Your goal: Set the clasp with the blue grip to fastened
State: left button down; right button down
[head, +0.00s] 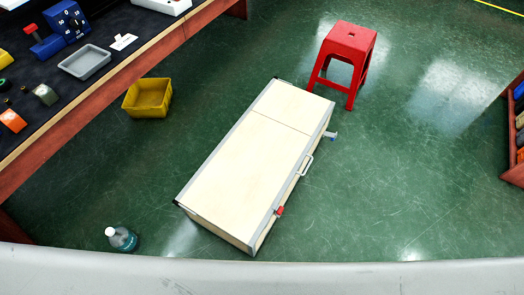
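A long pale wooden case (249,150) with grey metal edges lies on the green floor, its lid down. On its right long side, near the far end, a clasp with a blue grip (332,138) sticks out from the side. A second clasp with a red grip (280,210) sits on the same side near the close end, closer in to the case. A grey handle (306,165) is between them. The clasps are small, and their catches cannot be made out. Neither of my grippers is in view.
A red stool (348,42) stands behind the case's far end. A yellow bin (147,98) and a bottle (121,238) are on the floor to the left. A workbench (130,62) fills the upper left. A red rack (513,140) stands at right. Floor right of the case is clear.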

aim_at(333, 135)
jog(key=i+l+u, duration=0.15)
jog(key=l, duration=0.35)
jog(key=i+l+u, duration=0.1)
jog(key=l, duration=0.45)
jog(key=i+l+u, duration=0.15)
jog(key=l, duration=0.35)
jog(key=i+l+u, duration=0.1)
jog(key=l, duration=0.45)
jog(key=i+l+u, duration=0.15)
jog(key=l, duration=0.4)
